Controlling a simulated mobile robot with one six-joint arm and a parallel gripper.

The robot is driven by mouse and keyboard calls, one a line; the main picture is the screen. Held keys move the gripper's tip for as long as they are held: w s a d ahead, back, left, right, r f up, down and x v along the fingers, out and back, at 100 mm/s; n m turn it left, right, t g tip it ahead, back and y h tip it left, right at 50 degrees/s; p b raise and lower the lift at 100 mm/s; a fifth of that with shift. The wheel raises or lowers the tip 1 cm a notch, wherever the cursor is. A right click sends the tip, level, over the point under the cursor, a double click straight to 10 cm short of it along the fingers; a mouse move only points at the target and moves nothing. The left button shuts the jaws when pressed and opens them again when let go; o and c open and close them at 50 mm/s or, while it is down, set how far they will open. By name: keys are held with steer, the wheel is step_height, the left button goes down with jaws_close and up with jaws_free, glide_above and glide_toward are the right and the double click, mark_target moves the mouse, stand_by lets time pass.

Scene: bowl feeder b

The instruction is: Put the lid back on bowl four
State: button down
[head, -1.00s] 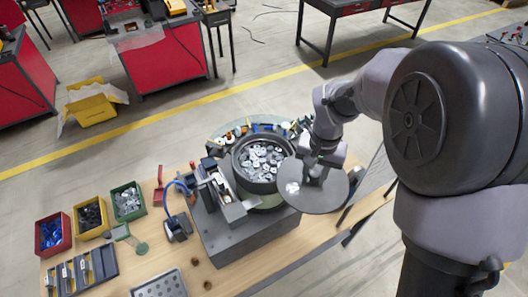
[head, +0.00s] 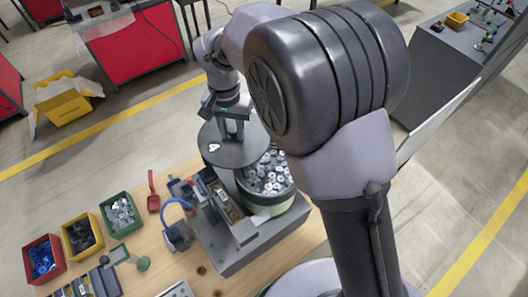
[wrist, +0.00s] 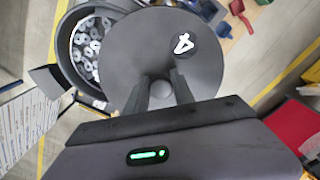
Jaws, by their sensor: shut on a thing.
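The grey round lid (head: 240,154) is held level by its knob in my gripper (head: 232,128). In the wrist view the lid (wrist: 145,55) shows a white "4", and its round knob (wrist: 160,91) sits between my two fingers (wrist: 160,94). The bowl (head: 290,183) is full of metal nuts or washers and is open. The lid hangs off to one side and hides part of the bowl in the head view. In the wrist view the bowl (wrist: 65,42) shows left of the lid, partly covered by it. The gap in height between them is unclear.
The bowl stands on a grey feeder base (head: 228,260) on the wooden table. A red bin (head: 43,258), a yellow bin (head: 80,236) and a green bin (head: 120,214) hold parts at the left.

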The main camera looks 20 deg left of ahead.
steer(key=d+f, duration=0.1)
steer(key=d, duration=0.2)
steer(key=s+d+f+p, duration=0.1)
steer(key=d+f, duration=0.1)
steer(key=d, duration=0.2)
steer(key=s+d+f, duration=0.1)
steer(key=d, duration=0.2)
steer(key=shift+s+d+f+p, duration=0.2)
steer(key=shift+s+f+p, duration=0.05)
steer(key=shift+f+p, duration=0.15)
steer(key=shift+s+d, duration=0.1)
steer(key=shift+s, duration=0.05)
steer(key=shift+f, duration=0.1)
steer(key=c, duration=1.1)
jaws_free()
steer(key=shift+o, duration=0.2)
